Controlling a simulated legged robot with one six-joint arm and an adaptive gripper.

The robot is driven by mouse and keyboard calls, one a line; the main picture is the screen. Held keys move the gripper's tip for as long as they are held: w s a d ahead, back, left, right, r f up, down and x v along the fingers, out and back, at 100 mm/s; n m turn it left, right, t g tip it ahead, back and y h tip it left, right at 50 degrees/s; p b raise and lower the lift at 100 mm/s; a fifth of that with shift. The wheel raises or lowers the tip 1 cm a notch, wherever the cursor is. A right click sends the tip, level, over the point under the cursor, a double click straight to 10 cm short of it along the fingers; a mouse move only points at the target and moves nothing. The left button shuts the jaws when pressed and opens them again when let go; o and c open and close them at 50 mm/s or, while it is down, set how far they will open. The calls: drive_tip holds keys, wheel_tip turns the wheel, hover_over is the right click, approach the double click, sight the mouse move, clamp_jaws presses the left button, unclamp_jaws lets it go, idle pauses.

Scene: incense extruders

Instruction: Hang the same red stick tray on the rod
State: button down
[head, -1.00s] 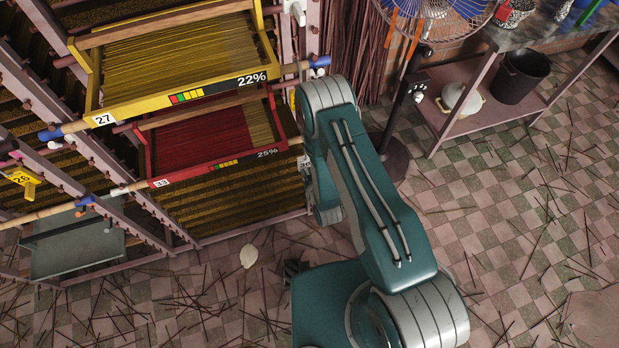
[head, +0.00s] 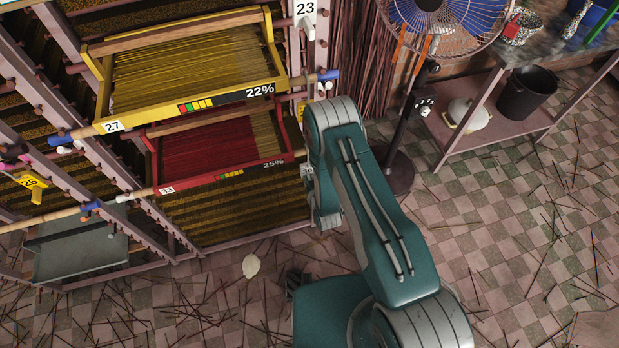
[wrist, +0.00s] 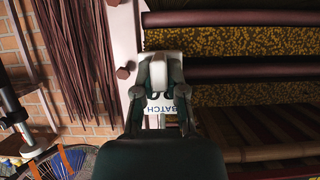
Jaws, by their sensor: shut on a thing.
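The red stick tray (head: 216,150), labelled 33 and 25%, holds red and some yellow sticks. It sits in the rack under the yellow tray. A wooden rod (head: 40,222) runs along its front edge; the rod's right end is hidden behind my arm. In the wrist view my gripper (wrist: 159,88) is shut on a white piece (wrist: 158,72) between its fingertips, at the rack's pink post. In the head view my arm hides most of the gripper.
The yellow tray 27 (head: 190,67), marked 22%, sits just above. A grey tray (head: 80,257) is at lower left. A fan (head: 437,20) and a bench with a black bucket (head: 525,97) stand at right. Thin sticks litter the open tiled floor.

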drive_tip(key=c, duration=0.6)
unclamp_jaws()
drive_tip(key=o, duration=0.3)
drive_tip(key=shift+s, duration=0.1)
drive_tip(key=s+d, duration=0.2)
drive_tip(key=s, duration=0.6)
drive_tip(key=shift+s+d, duration=0.25)
idle(0.5)
idle(0.4)
